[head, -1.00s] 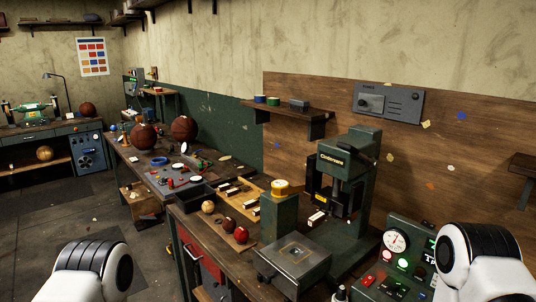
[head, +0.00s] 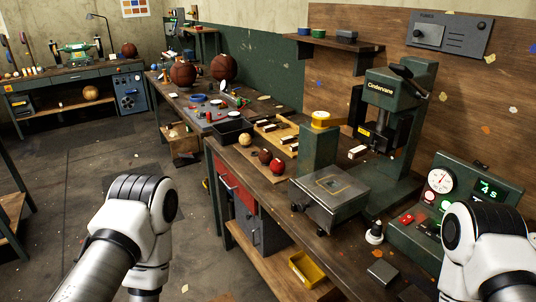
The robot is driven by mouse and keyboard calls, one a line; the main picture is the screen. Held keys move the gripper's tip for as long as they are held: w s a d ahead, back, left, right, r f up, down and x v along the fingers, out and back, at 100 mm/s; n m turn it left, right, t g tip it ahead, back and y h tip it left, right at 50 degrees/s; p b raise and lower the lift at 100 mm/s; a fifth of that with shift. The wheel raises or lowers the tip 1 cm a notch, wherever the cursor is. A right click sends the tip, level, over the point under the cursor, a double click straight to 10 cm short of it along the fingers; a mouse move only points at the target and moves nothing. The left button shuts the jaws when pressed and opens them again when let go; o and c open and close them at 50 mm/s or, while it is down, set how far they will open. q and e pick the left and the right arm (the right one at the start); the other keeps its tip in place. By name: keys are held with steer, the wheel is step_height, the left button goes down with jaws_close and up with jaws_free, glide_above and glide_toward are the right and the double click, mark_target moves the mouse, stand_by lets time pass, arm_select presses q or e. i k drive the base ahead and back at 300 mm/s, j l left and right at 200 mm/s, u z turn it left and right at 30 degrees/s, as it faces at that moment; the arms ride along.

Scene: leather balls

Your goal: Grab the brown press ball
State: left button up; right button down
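Three small balls sit on a wooden board on the bench left of the green press (head: 398,95): a tan ball (head: 245,140), a dark red-brown ball (head: 265,156) and a redder ball (head: 276,166). I cannot tell which of these is called the brown press ball. Two large brown balls (head: 183,74) (head: 223,67) stand on the bench farther back. My two white arms show at the lower left and lower right, both short of the small balls. Neither of my grippers is in view.
A black tray (head: 232,132) lies just behind the small balls. A metal plate fixture (head: 332,190) stands in front of the press. A control box (head: 470,205) with a lit gauge is at right. A yellow bin (head: 307,270) sits on the lower shelf. The floor (head: 90,150) at left is open.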

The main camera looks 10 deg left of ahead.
mark_target(266, 156)
steer(key=i+j+z, duration=0.15)
steer(key=j, duration=0.2)
steer(key=i+j+z, duration=0.3)
steer(key=j, duration=0.45)
steer(key=i+j+z, duration=0.15)
steer(key=j, duration=0.25)
steer(key=i+j+z, duration=0.15)
steer(key=j, duration=0.25)
steer(key=i, duration=0.05)
